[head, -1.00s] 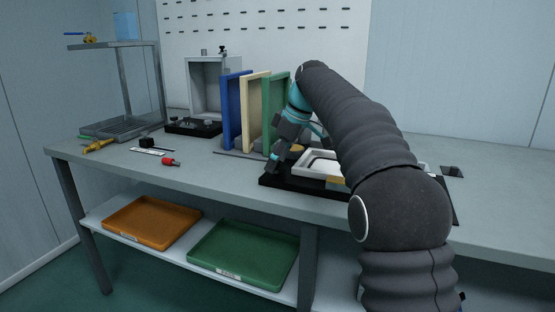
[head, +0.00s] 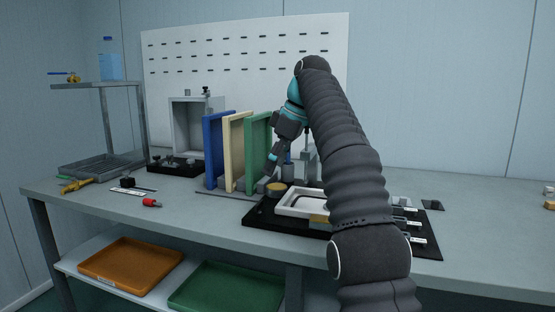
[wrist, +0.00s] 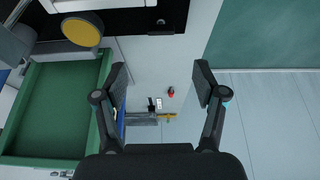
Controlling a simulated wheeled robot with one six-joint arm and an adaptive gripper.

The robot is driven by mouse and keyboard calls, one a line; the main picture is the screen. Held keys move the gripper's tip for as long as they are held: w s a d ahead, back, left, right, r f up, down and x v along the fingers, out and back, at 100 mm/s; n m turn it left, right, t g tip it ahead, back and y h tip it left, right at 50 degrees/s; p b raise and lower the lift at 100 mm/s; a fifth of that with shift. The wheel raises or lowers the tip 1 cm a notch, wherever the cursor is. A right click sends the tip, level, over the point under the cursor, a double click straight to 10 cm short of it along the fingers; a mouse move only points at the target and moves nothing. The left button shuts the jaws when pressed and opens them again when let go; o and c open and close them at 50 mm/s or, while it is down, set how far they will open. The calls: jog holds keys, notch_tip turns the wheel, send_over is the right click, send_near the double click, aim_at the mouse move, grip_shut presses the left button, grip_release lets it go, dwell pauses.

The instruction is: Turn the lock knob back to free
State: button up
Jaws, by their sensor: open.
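A round yellow-topped knob (head: 275,187) stands at the back left of a black fixture base (head: 262,219), beside a white frame (head: 305,203). In the wrist view the yellow disc (wrist: 81,32) lies at the upper left, outside my fingers. I cannot tell how far it is turned. My gripper (head: 277,160) is above and behind this knob, near the green panel (head: 257,138). In the wrist view my gripper (wrist: 160,75) is open, with nothing between the fingers at close range. Part of the fixture is hidden behind my arm.
Blue (head: 213,152) and cream (head: 233,152) panels stand left of the green one. A grey box frame (head: 186,125) with a small black knob on top stands behind. A red-handled tool (head: 152,203) lies on the bench (head: 195,228). The bench front left is mostly clear.

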jog(key=shift+s+d+r, duration=0.2)
jog(key=shift+d+r, duration=0.05)
jog(key=shift+r, duration=0.25)
jog(key=shift+r, duration=0.1)
jog(key=s+d+f+m+t+h, duration=0.1)
jog(key=s+d+m, duration=0.3)
jog(key=s, duration=0.4)
jog(key=s+d+f+m+t+h, duration=0.1)
jog(key=s+d+m+t, duration=0.1)
jog(key=s+d+m, duration=0.35)
jog(key=s+d+f+m+h, duration=0.1)
jog(key=s+d+f+m, duration=0.1)
jog(key=s+f, duration=0.9)
jog(key=s+d+f+m+t+h, duration=0.1)
jog(key=s+d+f+m, duration=0.1)
jog(key=s+f, duration=1)
jog(key=shift+d+m, duration=0.35)
jog(key=shift+d, duration=0.1)
